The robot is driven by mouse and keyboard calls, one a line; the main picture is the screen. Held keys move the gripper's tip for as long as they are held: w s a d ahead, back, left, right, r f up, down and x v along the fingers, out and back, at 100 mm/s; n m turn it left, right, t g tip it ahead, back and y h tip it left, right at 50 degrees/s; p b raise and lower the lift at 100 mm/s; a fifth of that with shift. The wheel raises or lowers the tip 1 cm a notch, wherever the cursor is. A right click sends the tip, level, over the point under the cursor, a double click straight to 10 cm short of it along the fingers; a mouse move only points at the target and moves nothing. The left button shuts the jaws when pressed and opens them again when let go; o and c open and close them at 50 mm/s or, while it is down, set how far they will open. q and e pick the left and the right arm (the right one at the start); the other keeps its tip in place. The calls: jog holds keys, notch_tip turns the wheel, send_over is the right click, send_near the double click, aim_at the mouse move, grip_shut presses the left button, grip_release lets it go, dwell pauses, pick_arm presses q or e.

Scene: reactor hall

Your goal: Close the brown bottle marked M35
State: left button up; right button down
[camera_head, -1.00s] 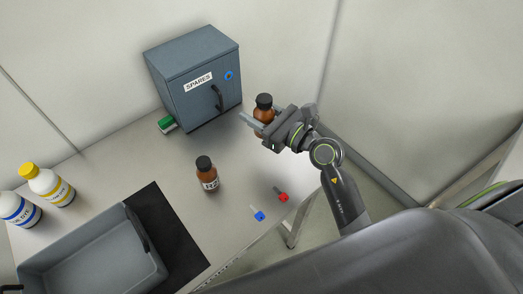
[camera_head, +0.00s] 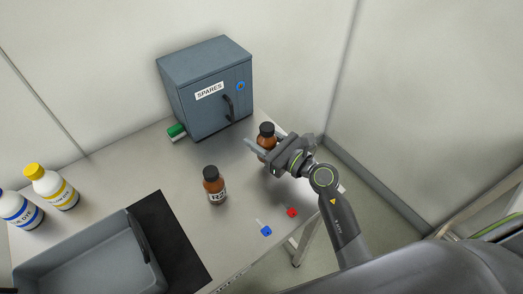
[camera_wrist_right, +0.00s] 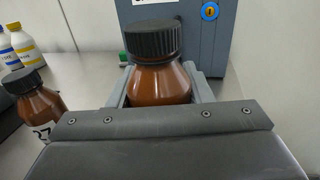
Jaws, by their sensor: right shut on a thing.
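A brown bottle with a black ribbed cap (camera_head: 266,132) is between the fingers of my right gripper (camera_head: 266,150), which is shut on it. The same bottle fills the middle of the right wrist view (camera_wrist_right: 160,84), roughly upright, with the cap on its neck. Its label is hidden, and I cannot tell whether its base touches the table. My left gripper is not in view.
A grey SPARES cabinet (camera_head: 205,88) stands behind the bottles, with a green-capped item (camera_head: 177,131) beside it. A blue key (camera_head: 266,231) and a red key (camera_head: 292,212) lie near the front edge. A grey tray (camera_head: 88,230), black mat (camera_head: 180,260) and white bottles (camera_head: 58,190) are left.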

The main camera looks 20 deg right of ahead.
jog(key=shift+f+b, duration=0.65)
jog(key=shift+f, duration=1.15)
jog(key=shift+f, duration=0.1)
jog(key=c, duration=0.7)
grip_release()
jog(key=b+v, duration=0.2)
jog(key=v, duration=0.8)
jog(key=shift+s+d+f, duration=0.1)
jog(key=shift+s+d, duration=0.05)
jog(key=shift+s, duration=0.2)
jog(key=shift+s+d, duration=0.35)
jog(key=shift+s, duration=0.2)
